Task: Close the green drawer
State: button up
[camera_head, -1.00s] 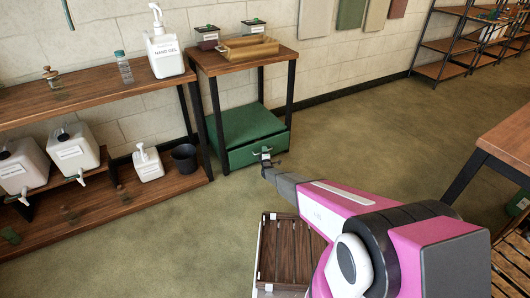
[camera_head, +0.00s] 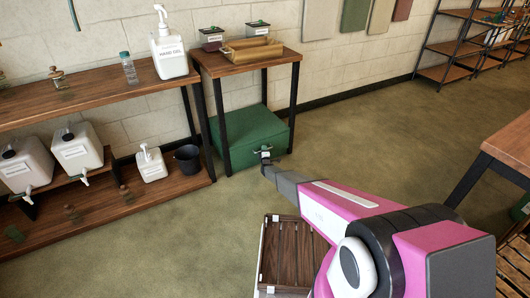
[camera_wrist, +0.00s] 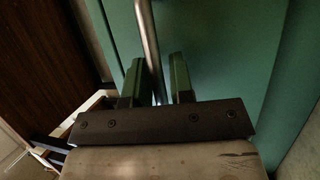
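The green drawer (camera_head: 244,154) is the front of a low green box (camera_head: 250,127) under the small wooden stand. Its front looks about flush with the box, though my arm partly covers it. My gripper (camera_head: 266,160) is at the drawer front, by the handle. In the wrist view the metal handle bar (camera_wrist: 149,35) runs between the two fingers of my gripper (camera_wrist: 156,75). The fingers stand apart, with a gap visible on the right side of the bar. The green drawer face (camera_wrist: 220,50) fills much of that view.
The stand's dark legs (camera_head: 292,105) flank the box closely. A wooden shelf (camera_head: 95,92) with white bottles and a dark bucket (camera_head: 187,158) is at left. A slatted wooden crate (camera_head: 290,255) lies below my arm.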

jog(key=shift+o, duration=0.8)
jog(key=shift+w, duration=0.1)
jog(key=v, duration=1.1)
